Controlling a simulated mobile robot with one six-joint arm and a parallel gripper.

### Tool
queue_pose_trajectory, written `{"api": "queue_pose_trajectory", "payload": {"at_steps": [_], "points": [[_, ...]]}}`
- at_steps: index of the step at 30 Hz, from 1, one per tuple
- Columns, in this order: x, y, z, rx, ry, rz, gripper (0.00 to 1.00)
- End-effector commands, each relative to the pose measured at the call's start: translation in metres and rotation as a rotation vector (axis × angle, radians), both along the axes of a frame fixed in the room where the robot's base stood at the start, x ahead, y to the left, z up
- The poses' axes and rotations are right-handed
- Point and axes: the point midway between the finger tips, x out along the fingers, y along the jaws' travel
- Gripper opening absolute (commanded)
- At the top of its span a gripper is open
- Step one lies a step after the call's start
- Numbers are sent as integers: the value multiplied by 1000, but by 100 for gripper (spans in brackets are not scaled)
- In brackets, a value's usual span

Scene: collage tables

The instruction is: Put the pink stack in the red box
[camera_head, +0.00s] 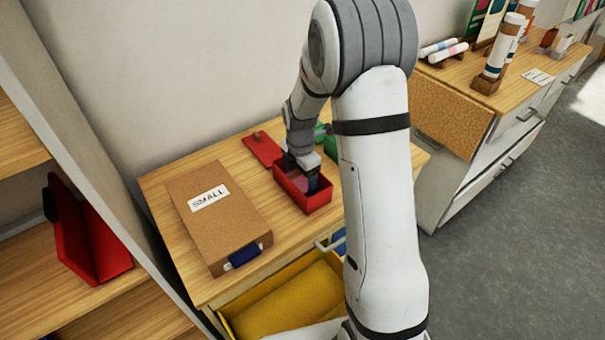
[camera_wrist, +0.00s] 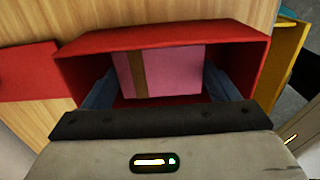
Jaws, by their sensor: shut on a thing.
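The open red box (camera_head: 317,200) stands on the wooden table, and its red wall (camera_wrist: 170,38) frames the wrist view. The pink stack (camera_wrist: 178,72), with a brown band across it, is inside the box walls in the wrist view. My gripper (camera_wrist: 160,88) has a blue finger on each side of the stack and is shut on it. In the head view my gripper (camera_head: 307,178) reaches down into the red box. The lower part of the stack is hidden, so I cannot tell whether it touches the box floor.
A flat red lid (camera_head: 262,149) lies behind the box. A brown case labelled SMALL (camera_head: 221,222) lies to the left. A green thing (camera_head: 330,142) is partly hidden behind my arm. An open yellow drawer (camera_head: 285,305) sticks out below the tabletop.

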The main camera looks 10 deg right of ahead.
Motion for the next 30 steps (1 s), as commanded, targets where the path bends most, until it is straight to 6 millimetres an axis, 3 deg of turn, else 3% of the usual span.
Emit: {"api": "queue_pose_trajectory", "payload": {"at_steps": [12,13,19,26,30], "points": [[0,-1,-7,0,0,-1,58],[0,-1,-7,0,0,-1,84],[0,-1,-7,0,0,-2,100],[0,-1,-6,0,0,-2,100],[1,-1,6,1,-4,-2,100]]}}
